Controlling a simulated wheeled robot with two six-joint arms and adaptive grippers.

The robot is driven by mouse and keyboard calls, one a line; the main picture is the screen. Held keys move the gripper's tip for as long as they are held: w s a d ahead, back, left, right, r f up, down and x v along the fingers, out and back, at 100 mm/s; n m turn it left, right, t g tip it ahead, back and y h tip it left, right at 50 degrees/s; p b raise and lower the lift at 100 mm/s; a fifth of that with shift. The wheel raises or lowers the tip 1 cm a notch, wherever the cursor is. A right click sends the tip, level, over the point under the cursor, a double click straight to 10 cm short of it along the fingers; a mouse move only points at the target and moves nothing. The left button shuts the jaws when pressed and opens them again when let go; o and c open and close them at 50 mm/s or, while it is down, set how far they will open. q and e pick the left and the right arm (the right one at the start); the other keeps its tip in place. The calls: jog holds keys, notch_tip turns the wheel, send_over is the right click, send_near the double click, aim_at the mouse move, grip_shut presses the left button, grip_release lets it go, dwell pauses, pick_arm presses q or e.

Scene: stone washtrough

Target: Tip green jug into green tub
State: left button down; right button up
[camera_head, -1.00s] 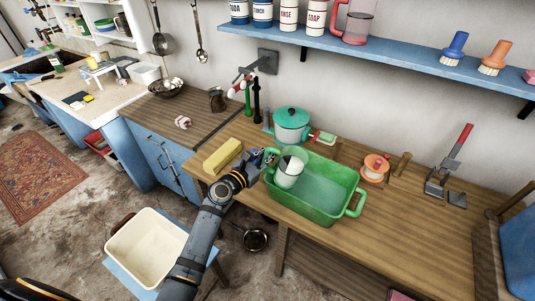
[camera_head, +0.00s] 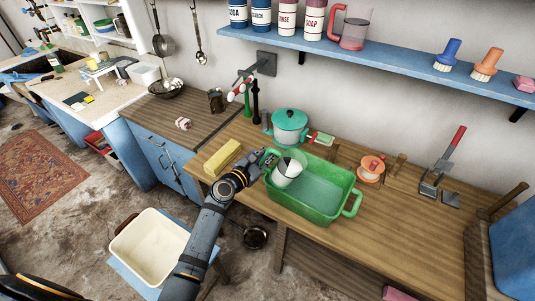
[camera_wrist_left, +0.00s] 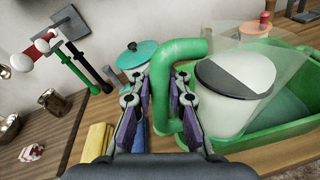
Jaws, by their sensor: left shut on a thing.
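The green jug (camera_head: 287,176) has see-through walls, a green handle and white contents with a dark top surface. It is over the left end of the green tub (camera_head: 318,212) and looks tilted to the right. My left gripper (camera_head: 267,161) is shut on the jug's handle from the left. In the left wrist view my gripper's fingers (camera_wrist_left: 159,100) lie on both sides of the green handle, and the jug (camera_wrist_left: 232,105) is at the right with the tub (camera_wrist_left: 290,135) behind and below it. I cannot see a stream leaving the jug. My right gripper is out of view.
A teal-lidded pot (camera_head: 290,127) stands behind the tub. A yellow block (camera_head: 222,157) lies to its left, and an orange-and-white spool (camera_head: 371,168) behind its right end. A blue shelf (camera_head: 400,58) runs above. The bench right of the tub has clear room.

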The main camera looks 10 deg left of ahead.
pick_arm(q)
jog(key=shift+r, duration=0.15)
jog(key=shift+d+r+m+p, duration=0.15)
jog(key=shift+r+m+p, duration=0.3)
jog(key=shift+p, duration=0.5)
jog(key=shift+d+r+m+p, duration=0.25)
jog(key=shift+m+p, duration=0.1)
jog(key=shift+p, duration=0.4)
jog(key=shift+y, duration=0.3)
jog(key=shift+f, duration=0.1)
